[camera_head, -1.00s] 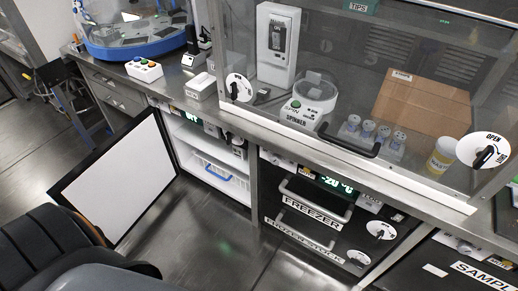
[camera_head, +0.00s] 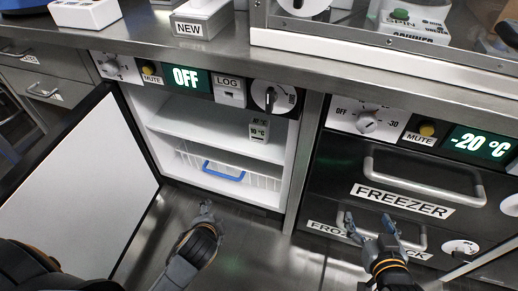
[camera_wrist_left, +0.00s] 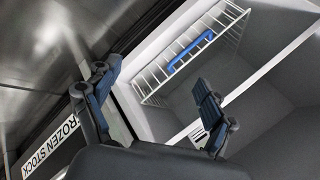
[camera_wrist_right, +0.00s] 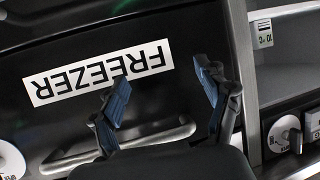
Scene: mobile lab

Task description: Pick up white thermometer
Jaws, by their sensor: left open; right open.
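The white thermometer (camera_head: 259,131) is a small upright white device with a little display. It hangs or stands at the right side inside the open white fridge, near the shelf; I cannot tell which. It also shows at the top right of the right wrist view (camera_wrist_right: 263,33). My left gripper (camera_head: 206,207) is open and empty in front of the fridge, below and left of the thermometer. My right gripper (camera_head: 369,222) is open and empty in front of the freezer drawers, right of and below the thermometer.
The fridge door (camera_head: 75,195) stands open at the left. Inside are a shelf (camera_head: 200,125) and a wire basket with a blue handle (camera_head: 223,171). The freezer drawer handle (camera_head: 420,180) sticks out near my right gripper. The metal counter edge (camera_head: 230,60) runs above.

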